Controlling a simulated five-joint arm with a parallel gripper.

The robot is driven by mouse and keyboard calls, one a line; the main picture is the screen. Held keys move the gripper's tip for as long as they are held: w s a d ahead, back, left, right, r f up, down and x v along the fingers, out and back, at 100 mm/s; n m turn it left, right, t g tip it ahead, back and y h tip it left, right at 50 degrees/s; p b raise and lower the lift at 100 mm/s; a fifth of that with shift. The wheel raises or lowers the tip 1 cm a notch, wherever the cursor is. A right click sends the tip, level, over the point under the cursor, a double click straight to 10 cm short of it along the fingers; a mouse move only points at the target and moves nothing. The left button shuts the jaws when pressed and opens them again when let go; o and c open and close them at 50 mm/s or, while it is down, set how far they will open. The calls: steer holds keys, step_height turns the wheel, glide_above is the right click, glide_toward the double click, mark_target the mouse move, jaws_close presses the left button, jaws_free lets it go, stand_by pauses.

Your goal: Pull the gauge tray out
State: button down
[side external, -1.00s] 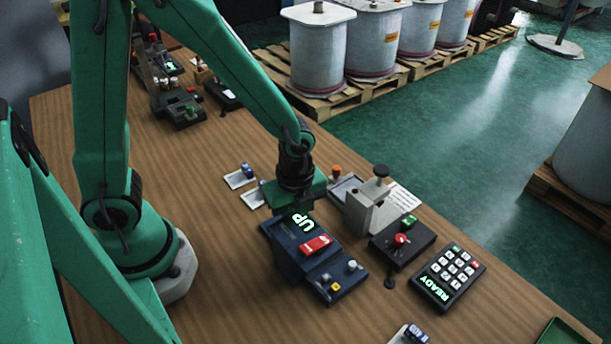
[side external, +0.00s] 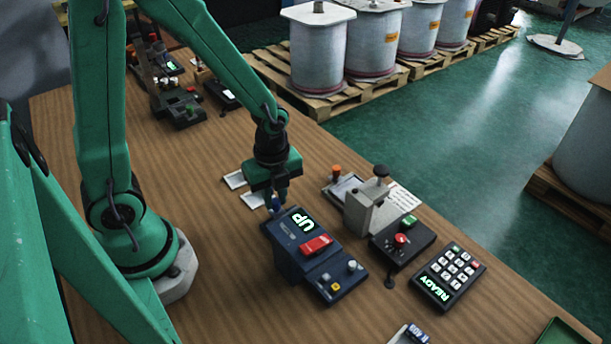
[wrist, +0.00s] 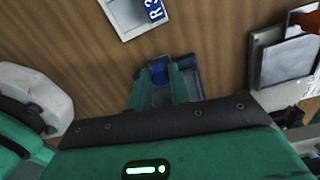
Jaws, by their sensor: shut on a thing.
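The grey gauge stand (side external: 366,210) with a dark knob on top stands right of my gripper in the side view. A pale flat tray (side external: 345,189) in a dark frame lies at its left side, with an orange knob (side external: 336,170); I take this as the gauge tray. The tray also shows at the right of the wrist view (wrist: 288,62). My gripper (side external: 276,205) is apart from it, pointing down beside the far left corner of the blue machine (side external: 290,255). In the wrist view, my fingers are shut on a small blue block (wrist: 158,70).
The blue machine shows "UP" and carries a red switch. A black box with a red knob (side external: 400,240) and a keypad reading "READY" (side external: 448,277) stand to the right. White plates (side external: 234,180) lie left of my gripper; one holds a block marked "R3" (wrist: 154,8).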

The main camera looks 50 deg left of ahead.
steer(key=c, duration=1.3)
jaws_free()
steer(key=shift+a, duration=0.1)
steer(key=shift+r, duration=0.15)
steer(key=shift+w+r, duration=0.1)
steer(key=shift+r, duration=3.7)
